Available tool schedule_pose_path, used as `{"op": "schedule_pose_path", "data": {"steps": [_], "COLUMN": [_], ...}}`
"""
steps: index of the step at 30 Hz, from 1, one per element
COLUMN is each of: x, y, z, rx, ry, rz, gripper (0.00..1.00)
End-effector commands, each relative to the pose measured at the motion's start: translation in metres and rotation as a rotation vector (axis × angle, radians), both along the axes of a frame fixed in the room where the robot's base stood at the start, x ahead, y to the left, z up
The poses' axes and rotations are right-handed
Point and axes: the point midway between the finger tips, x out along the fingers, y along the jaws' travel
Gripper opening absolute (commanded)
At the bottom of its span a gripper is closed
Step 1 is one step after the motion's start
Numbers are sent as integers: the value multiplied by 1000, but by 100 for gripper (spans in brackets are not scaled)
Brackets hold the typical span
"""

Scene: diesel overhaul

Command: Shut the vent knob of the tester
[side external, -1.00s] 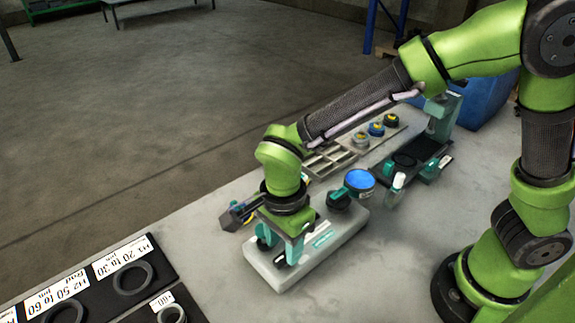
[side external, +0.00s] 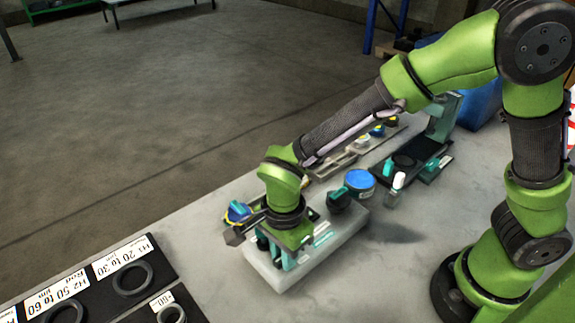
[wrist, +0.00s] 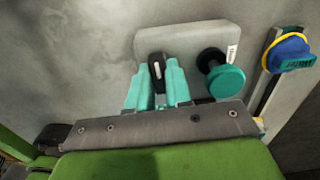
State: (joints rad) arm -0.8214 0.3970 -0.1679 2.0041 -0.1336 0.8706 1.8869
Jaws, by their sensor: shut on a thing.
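The tester is a pale slab on the bench (side external: 345,230), also in the wrist view (wrist: 205,40). Its vent knob (wrist: 157,70) is a dark bar with a white mark. My gripper (wrist: 156,88) has its two teal fingers shut on this knob, one on each side. In the side view my gripper (side external: 283,258) points down at the near left end of the slab, and its fingers mostly hide the knob. A black and teal fitting (wrist: 222,78) stands on the same slab beside the gripper; it also shows in the side view (side external: 340,196).
A blue-lidded jar (side external: 359,182) and a small white-capped bottle (side external: 397,187) stand behind the tester. A blue part with a yellow ring (side external: 238,212) lies left of my wrist. A dark stand (side external: 420,158) is farther back. Labelled black mats with rings (side external: 125,280) lie front left.

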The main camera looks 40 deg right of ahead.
Motion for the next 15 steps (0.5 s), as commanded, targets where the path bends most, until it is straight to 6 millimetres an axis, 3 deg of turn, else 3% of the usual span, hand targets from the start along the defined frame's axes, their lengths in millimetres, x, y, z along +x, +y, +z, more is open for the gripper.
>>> {"op": "schedule_pose_path", "data": {"steps": [4, 10, 15], "x": [0, 0, 0], "y": [0, 0, 0], "z": [0, 1, 1], "rx": [1, 1, 0], "ry": [1, 1, 0], "rz": [52, 323, 414], "gripper": [0, 0, 0]}}
